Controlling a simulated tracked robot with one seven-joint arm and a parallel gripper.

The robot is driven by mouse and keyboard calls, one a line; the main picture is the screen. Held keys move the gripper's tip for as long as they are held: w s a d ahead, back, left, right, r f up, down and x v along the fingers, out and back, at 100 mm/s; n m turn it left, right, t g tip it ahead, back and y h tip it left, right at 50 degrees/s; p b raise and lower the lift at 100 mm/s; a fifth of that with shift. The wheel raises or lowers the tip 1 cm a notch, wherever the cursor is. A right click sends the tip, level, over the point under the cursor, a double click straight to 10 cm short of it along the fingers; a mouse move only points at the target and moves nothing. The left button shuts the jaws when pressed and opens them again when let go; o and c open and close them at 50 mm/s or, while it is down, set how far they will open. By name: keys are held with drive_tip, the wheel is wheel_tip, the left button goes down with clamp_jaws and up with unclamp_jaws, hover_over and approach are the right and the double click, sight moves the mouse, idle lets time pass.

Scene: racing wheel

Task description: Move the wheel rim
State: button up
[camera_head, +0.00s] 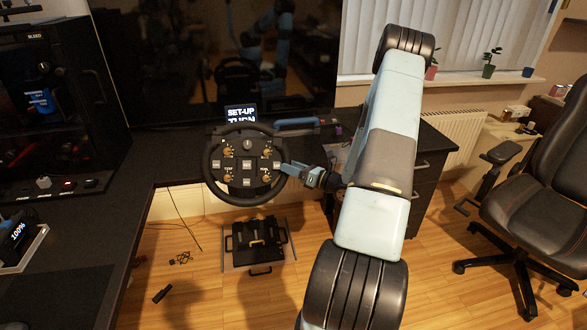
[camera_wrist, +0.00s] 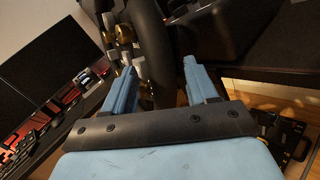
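The racing wheel's black rim (camera_head: 207,167) shows in the head view, centre left, in front of the dark screen. Its hub (camera_head: 247,163) carries several buttons and knobs. My gripper (camera_head: 291,170) is at the right side of the rim, coming from the right. In the wrist view, the two blue fingers of my gripper (camera_wrist: 160,70) stand apart, with a section of the rim (camera_wrist: 154,45) between them. Gaps seem to show on both sides of the rim, so the fingers do not look closed on it. The finger contact is partly hidden in the head view.
A small display (camera_head: 241,114) reading "SET-UP" stands behind the wheel. A black desk (camera_head: 90,222) runs along the left. Pedals (camera_head: 257,240) lie on the floor below the wheel. An office chair (camera_head: 540,190) stands at the right. Open wooden floor lies in front.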

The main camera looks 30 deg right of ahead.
drive_tip(key=v, duration=1.3)
drive_tip(key=shift+s+d, duration=0.25)
drive_tip(key=shift+s, duration=0.05)
